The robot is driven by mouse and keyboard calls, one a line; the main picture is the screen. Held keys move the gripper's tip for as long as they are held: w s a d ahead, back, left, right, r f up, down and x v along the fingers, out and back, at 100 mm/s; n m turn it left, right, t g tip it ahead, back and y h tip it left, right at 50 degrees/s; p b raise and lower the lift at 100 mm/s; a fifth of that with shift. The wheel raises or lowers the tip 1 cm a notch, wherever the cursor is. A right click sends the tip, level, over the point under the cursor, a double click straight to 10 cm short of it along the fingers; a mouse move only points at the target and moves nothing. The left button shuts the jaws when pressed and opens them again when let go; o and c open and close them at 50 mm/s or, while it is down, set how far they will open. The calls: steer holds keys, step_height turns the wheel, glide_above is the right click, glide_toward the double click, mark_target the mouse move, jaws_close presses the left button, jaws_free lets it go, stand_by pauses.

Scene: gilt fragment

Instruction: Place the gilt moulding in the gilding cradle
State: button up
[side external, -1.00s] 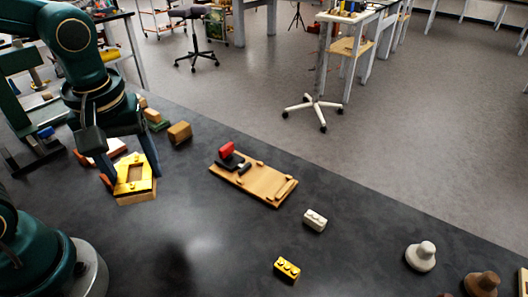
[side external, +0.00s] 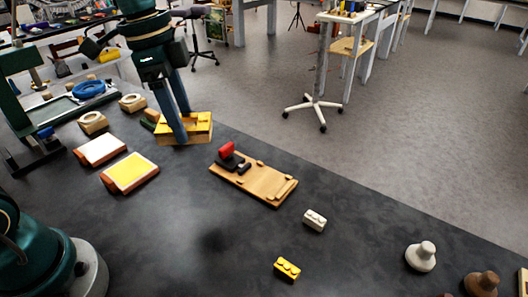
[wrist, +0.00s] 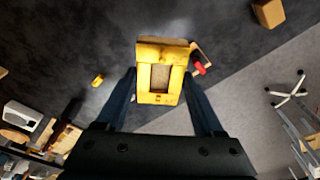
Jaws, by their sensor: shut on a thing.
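The gilt moulding (side external: 199,128) is a gold block with a rectangular recess, its lower side wood-coloured. My gripper (side external: 183,138) is shut on it, and the wrist view shows the moulding (wrist: 160,50) between the two fingers (wrist: 160,92), held above the table. A wooden board with raised stops and a red-handled clamp, which looks like the gilding cradle (side external: 265,187), lies on the dark table, right of and nearer than the moulding in the side view. In the wrist view the moulding hides much of this board; its red handle (wrist: 200,68) shows beside it.
Two flat pads, one white (side external: 100,150) and one yellow-topped (side external: 130,173), lie left of the cradle. Knobbed pieces (side external: 421,256) stand at the right. The table between pads and cradle is clear.

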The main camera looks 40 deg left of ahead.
steer(key=w+a+m+g, duration=0.1)
steer(key=w+m, duration=0.5)
steer(key=m, duration=0.2)
glide_above(266, 181)
steer(key=f, duration=1.1)
steer(key=shift+s+a, duration=0.1)
steer(key=shift+a, duration=0.2)
steer(key=shift+f, duration=1.9)
steer(key=shift+f, duration=0.1)
steer(key=o, duration=1.5)
steer(key=shift+f, duration=0.1)
